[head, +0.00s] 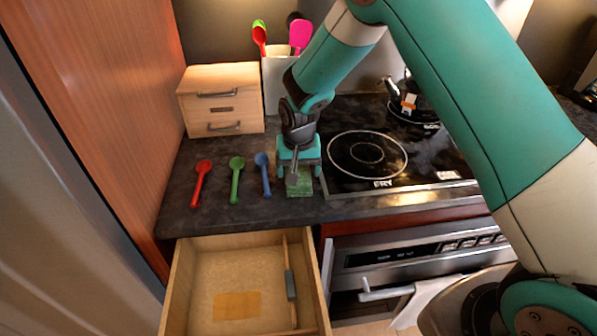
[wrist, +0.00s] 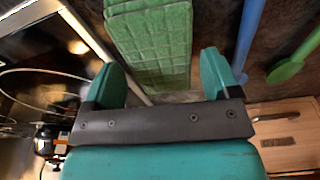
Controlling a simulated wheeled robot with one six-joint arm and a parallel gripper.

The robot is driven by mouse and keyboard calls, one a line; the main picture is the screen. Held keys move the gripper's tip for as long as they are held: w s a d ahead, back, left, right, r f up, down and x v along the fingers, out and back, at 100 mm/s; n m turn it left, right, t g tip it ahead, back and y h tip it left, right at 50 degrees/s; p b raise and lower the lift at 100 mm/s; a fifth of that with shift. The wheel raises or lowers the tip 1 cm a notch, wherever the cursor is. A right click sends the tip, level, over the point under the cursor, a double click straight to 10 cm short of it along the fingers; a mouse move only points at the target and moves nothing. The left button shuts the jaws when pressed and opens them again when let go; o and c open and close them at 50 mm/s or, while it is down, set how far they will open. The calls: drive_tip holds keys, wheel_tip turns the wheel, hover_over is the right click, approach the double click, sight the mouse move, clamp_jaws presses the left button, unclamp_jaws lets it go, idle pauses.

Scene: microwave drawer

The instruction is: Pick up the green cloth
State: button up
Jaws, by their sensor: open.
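The green cloth (head: 299,184) lies on the dark countertop between the blue spoon and the stove edge. In the wrist view it is a folded, quilted green block (wrist: 152,45) just beyond the fingertips, in line with the gap between them. My gripper (head: 297,172) is above the counter at the cloth, pointing down, and partly hides it in the head view. In the wrist view my gripper (wrist: 165,75) has its fingers apart, with nothing held between them. Whether the fingers touch the cloth cannot be told.
Red (head: 201,183), green (head: 236,180) and blue (head: 264,174) spoons lie left of the cloth. The stove (head: 367,155) is on the right. A small wooden drawer box (head: 221,100) and a utensil holder (head: 277,80) stand behind. An open drawer (head: 222,275) is below the counter.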

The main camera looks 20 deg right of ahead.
drive_tip(key=shift+w+f, duration=0.15)
drive_tip(key=shift+f, duration=0.75)
drive_tip(key=shift+c, duration=0.5)
drive_tip(key=c, duration=0.6)
drive_tip(key=shift+r, duration=0.2)
wheel_tip(320, 180, up, 20)
drive_tip(key=b, duration=0.3)
drive_tip(key=shift+f, duration=0.15)
